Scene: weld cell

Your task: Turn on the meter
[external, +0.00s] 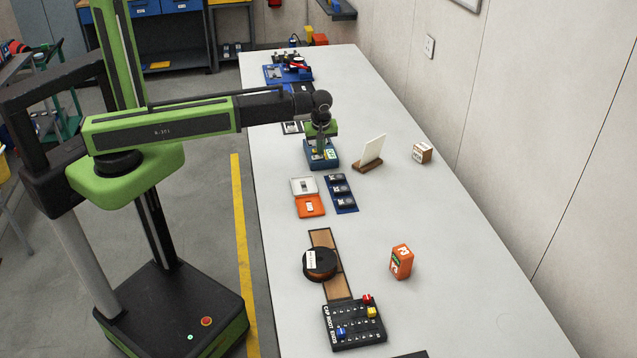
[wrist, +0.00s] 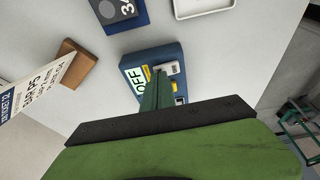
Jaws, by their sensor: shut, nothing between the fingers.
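The meter (external: 318,160) is a blue box on the white bench, below the end of my arm. In the wrist view the meter (wrist: 137,57) has a pale green display reading "OFF" (wrist: 138,78). A light grey part and a yellow part show on its face beside my fingers. My gripper (external: 321,144) points down over the meter, shut and empty. In the wrist view its green fingertips (wrist: 158,77) sit over the meter's face, next to the display. I cannot tell whether they touch it. The fingers and palm hide part of the meter.
A card on a wooden stand (external: 370,152) stands right of the meter, with a small box (external: 422,153) beyond. White and orange trays (external: 310,206) and a blue strip with dark parts (external: 341,194) lie nearer. The bench's right side is largely clear.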

